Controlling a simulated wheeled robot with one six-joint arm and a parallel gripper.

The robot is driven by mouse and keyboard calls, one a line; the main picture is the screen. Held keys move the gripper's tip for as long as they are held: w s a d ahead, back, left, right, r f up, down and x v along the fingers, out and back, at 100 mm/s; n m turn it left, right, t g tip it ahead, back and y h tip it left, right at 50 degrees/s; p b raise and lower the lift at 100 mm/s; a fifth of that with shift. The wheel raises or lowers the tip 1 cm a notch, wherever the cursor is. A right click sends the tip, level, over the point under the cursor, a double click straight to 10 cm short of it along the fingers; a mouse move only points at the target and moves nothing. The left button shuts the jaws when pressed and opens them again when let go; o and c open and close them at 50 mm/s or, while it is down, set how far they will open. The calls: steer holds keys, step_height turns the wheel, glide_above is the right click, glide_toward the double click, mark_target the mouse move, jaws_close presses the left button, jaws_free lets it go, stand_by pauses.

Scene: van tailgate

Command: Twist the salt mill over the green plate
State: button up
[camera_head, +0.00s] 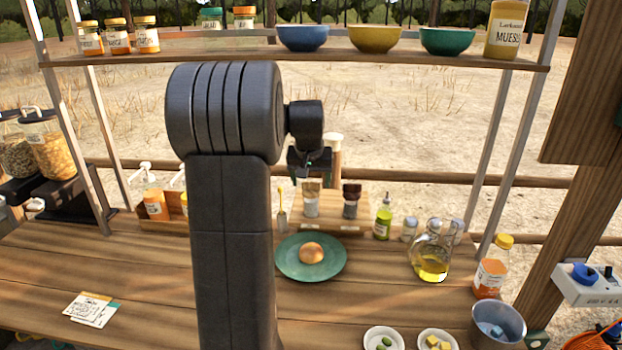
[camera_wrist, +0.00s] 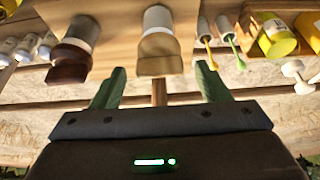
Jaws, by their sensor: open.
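The light-topped mill (camera_head: 311,200), which I take to be the salt mill, stands upright on a wooden rack behind the plate. It also shows in the wrist view (camera_wrist: 158,35), with its wooden top between my fingers. A similar dark-topped mill (camera_head: 351,202) stands to its right; in the wrist view it is at left (camera_wrist: 77,45). The green plate (camera_head: 290,270) lies in front of the rack with a round bun (camera_head: 311,253) on it. My gripper (camera_head: 311,172) is open and empty, its fingertips (camera_wrist: 160,72) apart and close to the light mill's top. Contact cannot be told.
A green-labelled bottle (camera_head: 383,218), an oil jug (camera_head: 432,258) and an orange-labelled bottle (camera_head: 491,268) stand to the right. Small dishes (camera_head: 384,340) and a metal cup (camera_head: 498,325) are at front right. A shelf (camera_head: 400,58) with bowls crosses above. The table's front left holds only cards (camera_head: 92,308).

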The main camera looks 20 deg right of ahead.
steer(key=c, duration=1)
steer(key=m+h, duration=0.1)
steer(key=m, duration=0.1)
steer(key=m+g, duration=0.1)
steer(key=m, duration=0.2)
steer(key=shift+w+a+m+h+b, duration=0.2)
steer(key=shift+m+h+b, duration=0.1)
steer(key=shift+h+b, duration=0.1)
steer(key=shift+o, duration=0.2)
steer(key=m+g, duration=0.1)
steer(key=m, duration=0.1)
steer(key=m+g, duration=0.1)
steer(key=m, duration=0.1)
steer(key=shift+r+m+h, duration=0.1)
steer(key=shift+m+h, duration=0.2)
steer(key=m+g, duration=0.1)
steer(key=m, duration=0.1)
steer(key=m+g+p, duration=0.1)
steer(key=m, duration=0.2)
steer(key=shift+w, duration=0.2)
steer(key=shift+m+g+p, duration=0.8)
steer(key=shift+m+p, duration=0.2)
steer(key=shift+m, duration=1.2)
steer(key=shift+c, duration=0.2)
